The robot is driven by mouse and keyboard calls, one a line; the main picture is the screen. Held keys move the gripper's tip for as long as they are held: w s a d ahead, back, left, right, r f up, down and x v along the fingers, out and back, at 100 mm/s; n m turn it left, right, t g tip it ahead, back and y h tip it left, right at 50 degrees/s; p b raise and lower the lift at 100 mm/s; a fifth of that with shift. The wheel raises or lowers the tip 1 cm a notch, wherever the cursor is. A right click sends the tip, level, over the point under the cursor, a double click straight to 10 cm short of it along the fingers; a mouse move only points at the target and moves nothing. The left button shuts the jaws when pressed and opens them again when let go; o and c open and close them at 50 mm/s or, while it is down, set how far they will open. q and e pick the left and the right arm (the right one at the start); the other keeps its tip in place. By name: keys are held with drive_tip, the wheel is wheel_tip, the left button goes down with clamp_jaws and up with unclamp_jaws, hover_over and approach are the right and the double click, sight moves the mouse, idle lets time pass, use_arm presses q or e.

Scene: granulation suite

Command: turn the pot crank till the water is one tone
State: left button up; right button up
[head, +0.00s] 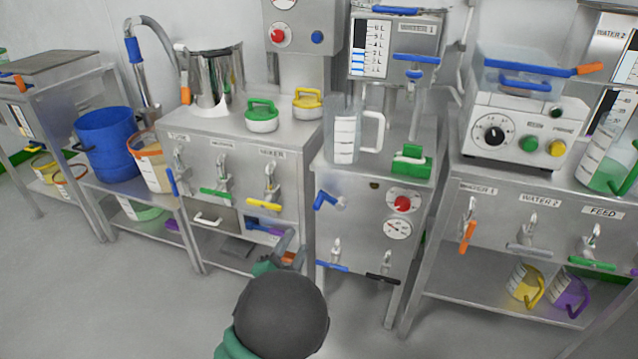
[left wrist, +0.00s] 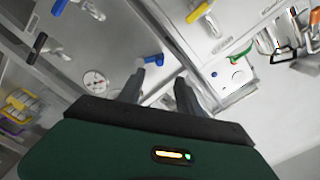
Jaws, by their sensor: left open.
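A shiny steel pot (head: 212,80) stands on the left cabinet in the head view. A bar with an orange grip (head: 185,92) hangs at its left side; I cannot tell if this is the crank. The water inside the pot is hidden by its wall. My left gripper (head: 285,250) is low in front of the left cabinet, below and to the right of the pot and apart from it. In the left wrist view my left gripper (left wrist: 158,88) has its two grey fingers spread, with nothing between them. My right gripper is in neither view.
A clear jug (head: 344,138) stands on the middle cabinet. Green (head: 262,116) and yellow (head: 307,104) handled lids lie right of the pot. Taps with coloured levers, such as a blue one (head: 328,200), stick out of the fronts. A blue bucket (head: 106,143) stands left. The floor in front is clear.

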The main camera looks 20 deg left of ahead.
sight(318, 205)
use_arm(q)
drive_tip(key=w+b, duration=0.2)
drive_tip(key=w, duration=0.3)
drive_tip(key=w+b, duration=0.2)
drive_tip(key=w, duration=0.3)
drive_tip(key=w+d+b, duration=0.1)
drive_tip(key=w+b, duration=0.1)
drive_tip(key=w, duration=0.3)
drive_tip(key=shift+w, duration=0.4)
drive_tip(key=shift+w+r, duration=0.15)
drive_tip(key=shift+w, duration=0.15)
clamp_jaws()
drive_tip(key=shift+d+f, duration=0.1)
drive_tip(key=shift+f, duration=0.15)
